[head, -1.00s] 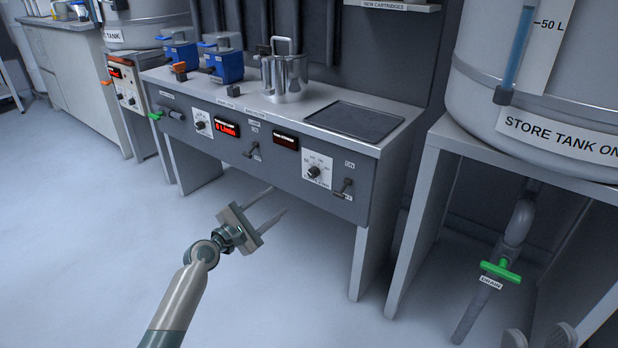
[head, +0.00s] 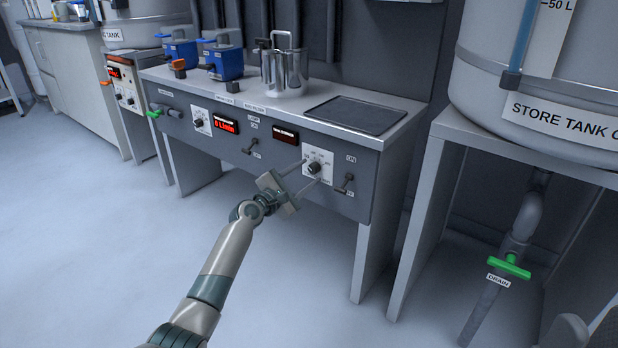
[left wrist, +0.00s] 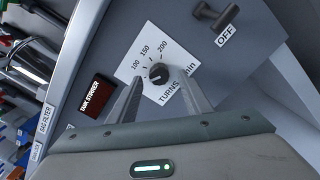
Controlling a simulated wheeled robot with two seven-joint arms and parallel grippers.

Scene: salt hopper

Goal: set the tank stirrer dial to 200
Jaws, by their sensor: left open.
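The tank stirrer dial (head: 315,167) is a black knob on a white scale plate on the grey bench's front panel. In the left wrist view the dial (left wrist: 158,73) shows between my fingertips, with the marks 100, 150 and 200 around it; I cannot tell surely which mark it points at. My left gripper (head: 310,172) is open, its two fingers reaching toward the panel, one on either side of the knob. The left wrist view shows the gripper (left wrist: 159,82) too; I cannot tell whether the fingers touch the knob. My right gripper is out of view.
A dark display (left wrist: 97,95) labelled TANK STIRRER sits beside the dial. A lever switch (head: 345,184) marked ON and OFF is close on the right. Another dial (head: 200,121) and a lit red display (head: 226,124) are further left. The floor before the bench is clear.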

